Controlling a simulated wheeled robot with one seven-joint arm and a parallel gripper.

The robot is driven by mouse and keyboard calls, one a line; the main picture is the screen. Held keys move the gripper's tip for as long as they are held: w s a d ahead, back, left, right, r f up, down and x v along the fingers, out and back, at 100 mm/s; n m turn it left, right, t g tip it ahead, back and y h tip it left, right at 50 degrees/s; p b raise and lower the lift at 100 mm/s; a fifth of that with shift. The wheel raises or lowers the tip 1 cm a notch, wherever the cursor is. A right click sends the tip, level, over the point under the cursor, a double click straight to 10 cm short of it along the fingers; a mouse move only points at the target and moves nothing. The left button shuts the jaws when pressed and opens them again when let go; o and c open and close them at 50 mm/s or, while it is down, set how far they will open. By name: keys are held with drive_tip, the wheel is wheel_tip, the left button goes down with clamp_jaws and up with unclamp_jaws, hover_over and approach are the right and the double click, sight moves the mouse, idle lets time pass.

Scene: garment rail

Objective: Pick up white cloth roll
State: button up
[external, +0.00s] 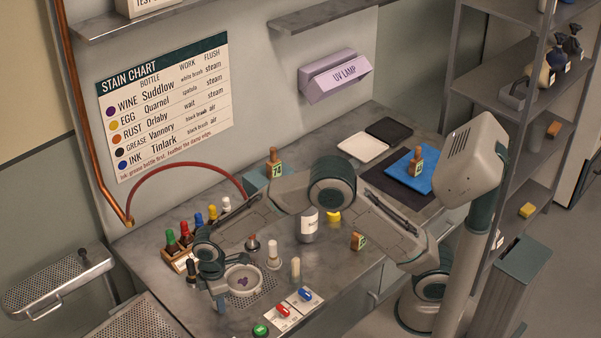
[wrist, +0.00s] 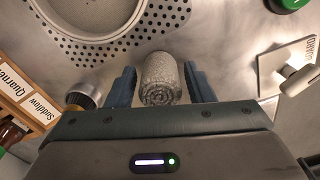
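In the wrist view, the white cloth roll (wrist: 161,77) is a pale, textured cylinder with a spiral end towards the camera. My gripper (wrist: 160,84) has one finger on each side of it, with a narrow gap on both sides. The fingers are apart and do not visibly clamp it. In the external view, my gripper (external: 219,298) hangs low beside the round dish (external: 243,280) with a purple stain. I cannot make out the roll for certain there. The far part of the roll's footing is hard to judge.
A wooden rack of labelled bottles (external: 183,262) stands left of the dish. A silver-topped item (wrist: 82,94) is close to the left finger. A card with a pale cylinder (wrist: 300,76) lies to the right. The perforated plate (wrist: 64,43) is beyond the roll.

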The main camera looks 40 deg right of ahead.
drive_tip(key=c, duration=0.7)
